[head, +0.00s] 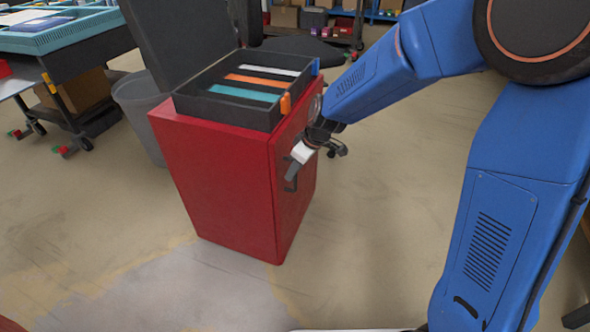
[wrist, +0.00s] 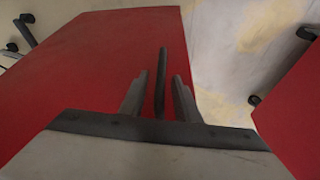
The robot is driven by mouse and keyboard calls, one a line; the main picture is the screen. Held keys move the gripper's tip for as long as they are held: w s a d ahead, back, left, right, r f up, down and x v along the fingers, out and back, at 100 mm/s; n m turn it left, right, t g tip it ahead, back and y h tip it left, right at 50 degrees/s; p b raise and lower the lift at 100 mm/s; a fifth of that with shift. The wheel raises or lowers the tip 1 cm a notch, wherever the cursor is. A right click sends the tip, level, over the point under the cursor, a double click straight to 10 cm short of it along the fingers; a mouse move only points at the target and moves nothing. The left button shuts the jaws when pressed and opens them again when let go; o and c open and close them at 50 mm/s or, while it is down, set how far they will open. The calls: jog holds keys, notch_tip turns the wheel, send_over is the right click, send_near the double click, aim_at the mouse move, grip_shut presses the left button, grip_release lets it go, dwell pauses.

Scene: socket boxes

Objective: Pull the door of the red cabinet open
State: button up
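The red cabinet (head: 220,185) stands on the floor in the middle of the head view, and its door (head: 298,200) is on the right face. The door looks flush with the cabinet body. A dark bar handle (head: 291,180) sticks out from the door. My gripper (head: 297,160) is at the handle, partly hiding its upper part. In the wrist view my gripper (wrist: 160,85) has its two fingers apart, with the handle (wrist: 161,75) between them. Narrow gaps show on both sides of the handle, so the fingers do not appear to grip it. The red door surface (wrist: 90,70) lies behind.
An open black case (head: 225,105) with coloured strips lies on top of the cabinet. A grey bin (head: 140,105) stands behind it at left, near a wheeled cart (head: 75,115). The floor right of the door (head: 385,200) is clear. Another red surface (wrist: 295,105) shows at right in the wrist view.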

jog(key=shift+c, duration=0.2)
grip_shut()
jog(key=shift+d, duration=0.1)
